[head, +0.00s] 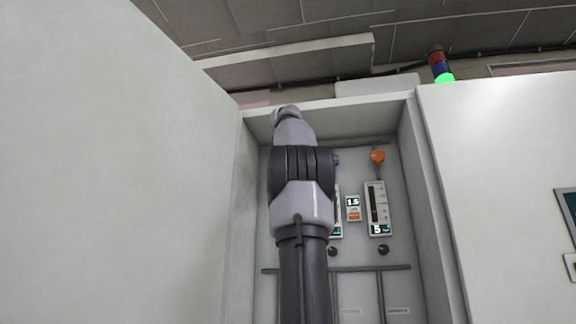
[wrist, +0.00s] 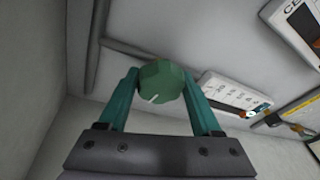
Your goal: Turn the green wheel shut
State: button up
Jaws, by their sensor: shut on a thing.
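The green wheel (wrist: 161,82) is a faceted knob with a white mark near its lower edge in the wrist view. My gripper (wrist: 160,90) has its two teal fingers on either side of the wheel, shut on it. In the head view my arm covers the wheel and the gripper, so neither shows there.
The panel sits in a recessed cabinet with side walls (head: 430,190). An orange knob (head: 377,156) and a gauge (head: 378,208) are to the right of my arm. A blue knob (head: 337,159) is partly hidden by it. A large pale door (head: 110,170) fills the left side.

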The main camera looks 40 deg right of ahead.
jog(key=shift+f+n+g, duration=0.15)
jog(key=shift+n+g, duration=0.25)
jog(key=shift+n, duration=0.5)
jog(key=o, duration=1.4)
jog(key=shift+d, duration=0.1)
jog(key=shift+c, duration=0.2)
jog(key=v, duration=1)
jog(key=shift+s+a, duration=0.25)
jog(key=shift+a, duration=0.05)
